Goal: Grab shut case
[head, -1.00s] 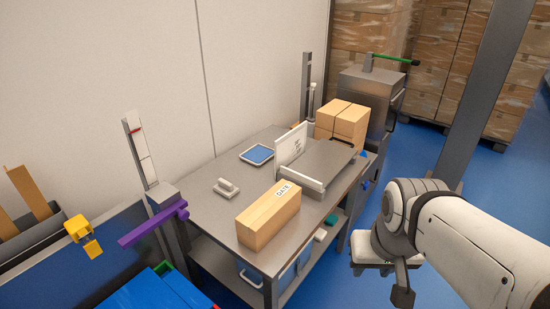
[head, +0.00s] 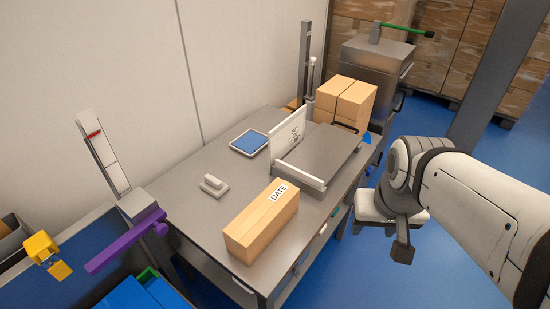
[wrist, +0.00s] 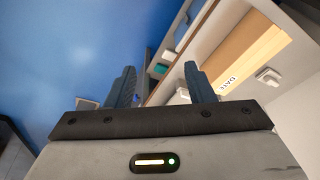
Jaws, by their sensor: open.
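A closed tan cardboard case (head: 262,222) marked "DATE" lies near the front edge of a grey metal table (head: 190,215). In the wrist view the case (wrist: 247,58) shows at the upper right, beyond the right finger. My gripper (wrist: 159,70) is open with nothing between its dark fingers. It is out past the table's right side, over blue floor, and apart from the case. In the head view my arm comes in from the right, and its fingers are hard to make out.
A grey platform with a white upright plate (head: 288,140) stands behind the case. A small white-grey tool (head: 214,186) and a blue-screened tablet (head: 249,141) lie on the table. Two stacked-together cartons (head: 345,100) stand at the back. A purple bar (head: 125,240) juts at left.

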